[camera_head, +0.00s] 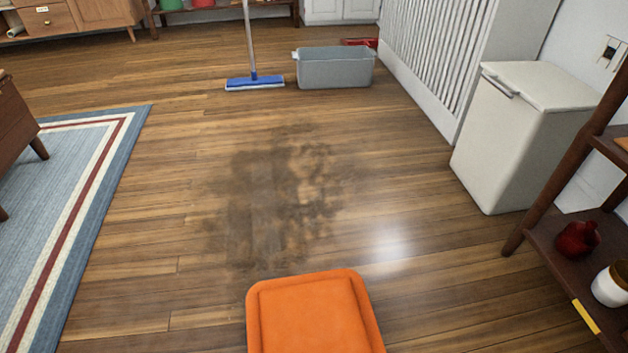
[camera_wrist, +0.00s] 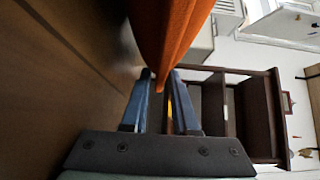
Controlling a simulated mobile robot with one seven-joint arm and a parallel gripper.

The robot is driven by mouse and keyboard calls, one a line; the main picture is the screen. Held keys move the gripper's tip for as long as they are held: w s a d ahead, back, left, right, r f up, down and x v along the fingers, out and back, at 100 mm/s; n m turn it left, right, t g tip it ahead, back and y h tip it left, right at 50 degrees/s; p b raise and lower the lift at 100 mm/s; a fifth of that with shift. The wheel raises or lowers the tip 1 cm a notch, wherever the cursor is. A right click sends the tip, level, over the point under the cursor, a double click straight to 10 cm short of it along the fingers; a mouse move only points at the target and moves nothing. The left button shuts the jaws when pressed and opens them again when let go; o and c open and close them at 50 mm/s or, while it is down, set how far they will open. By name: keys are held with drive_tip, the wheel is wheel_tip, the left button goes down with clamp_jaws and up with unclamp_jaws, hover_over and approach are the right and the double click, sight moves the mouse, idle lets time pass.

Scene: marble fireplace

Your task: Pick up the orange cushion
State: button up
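The orange cushion (camera_head: 312,318) is at the bottom middle of the head view, its flat face up and its near part cut off by the picture edge. In the wrist view the cushion (camera_wrist: 170,30) shows edge-on and narrows to a point between the fingers. My gripper (camera_wrist: 161,80) has one finger on each side of this edge, both appearing to touch it, so it looks shut on the cushion. The gripper does not show in the head view. Whether the far part of the cushion touches the floor is unclear.
Dark stains (camera_head: 275,195) mark the wooden floor beyond the cushion. A blue mop (camera_head: 255,82) and grey tub (camera_head: 335,68) stand farther back. A white bin (camera_head: 515,135) and brown shelf (camera_head: 560,265) are at right. A blue rug (camera_head: 75,190) lies at left. The middle floor is clear.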

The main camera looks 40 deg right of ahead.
clamp_jaws()
idle(1.1)
